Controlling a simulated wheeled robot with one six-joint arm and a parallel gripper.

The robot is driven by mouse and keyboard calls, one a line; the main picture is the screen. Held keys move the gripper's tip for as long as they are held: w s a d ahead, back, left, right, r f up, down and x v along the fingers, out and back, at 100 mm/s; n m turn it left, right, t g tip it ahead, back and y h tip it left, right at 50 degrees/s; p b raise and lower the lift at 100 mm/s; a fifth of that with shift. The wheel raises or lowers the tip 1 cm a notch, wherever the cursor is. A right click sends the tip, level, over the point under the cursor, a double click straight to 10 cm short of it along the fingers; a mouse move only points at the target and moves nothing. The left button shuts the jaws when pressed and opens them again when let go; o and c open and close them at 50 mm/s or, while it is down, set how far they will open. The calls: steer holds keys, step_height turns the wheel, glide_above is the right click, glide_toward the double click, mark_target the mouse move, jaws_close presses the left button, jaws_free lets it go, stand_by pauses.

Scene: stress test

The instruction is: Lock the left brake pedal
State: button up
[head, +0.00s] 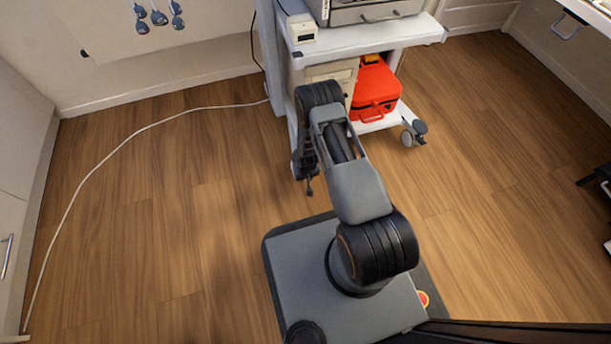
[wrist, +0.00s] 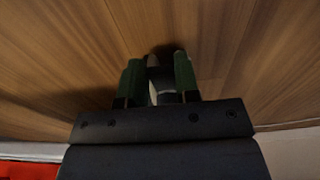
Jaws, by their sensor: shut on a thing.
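The white cart stands ahead on casters, its lower shelf edge (head: 378,124) near the floor. Its left front caster (head: 296,166) is mostly hidden behind my arm in the head view. My gripper (head: 309,188) reaches down at this caster. In the wrist view my gripper (wrist: 158,78) has its two green fingers on either side of a grey part, the left brake pedal (wrist: 155,62), and is shut on it. Whether the pedal is up or down cannot be told. The right front caster (head: 408,138) has a dark grey pedal (head: 419,127) and stands apart from my arm.
A red case (head: 375,92) sits on the cart's lower shelf. A white cable (head: 135,135) runs across the floor to the cart from the left. A cabinet (head: 20,150) stands at far left.

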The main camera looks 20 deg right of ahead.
steer(key=f+t, duration=0.1)
steer(key=t, duration=0.2)
steer(key=shift+s+f+t, duration=0.3)
steer(key=shift+f, duration=0.05)
steer(key=shift+f+t, duration=0.55)
steer(key=shift+t, duration=0.65)
steer(key=shift+w+a, duration=0.1)
steer(key=o, duration=0.9)
